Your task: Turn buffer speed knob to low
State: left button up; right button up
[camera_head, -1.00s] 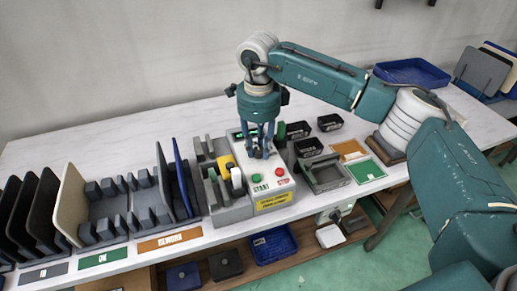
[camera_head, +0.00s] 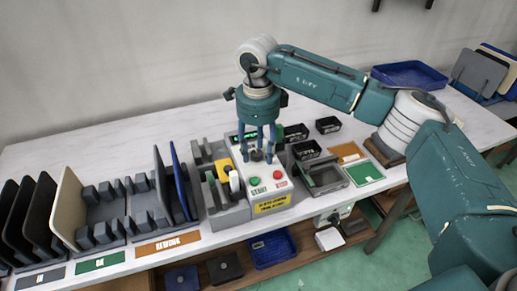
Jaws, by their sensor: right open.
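The buffer machine (camera_head: 243,207) stands on the bench with a light control panel. A green START button (camera_head: 254,181) and a red button (camera_head: 281,171) are on the panel. A dark knob (camera_head: 257,156) sits behind them. My right gripper (camera_head: 258,158) points down over the knob with its fingers spread on either side of it; I cannot tell whether they touch it. The knob's pointer and setting are too small to read. My left gripper is not in view.
Panels stand in a slotted rack (camera_head: 125,212) at left. Small black bins (camera_head: 305,149) and a grey tray (camera_head: 321,177) lie right of the machine. A blue tray (camera_head: 411,74) is at the back right. The bench behind the machine is clear.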

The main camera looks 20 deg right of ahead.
aim_at(258, 154)
notch_tip(258, 154, up, 12)
jog(key=shift+s, duration=0.15)
dwell(0.3)
jog(key=shift+a, duration=0.1)
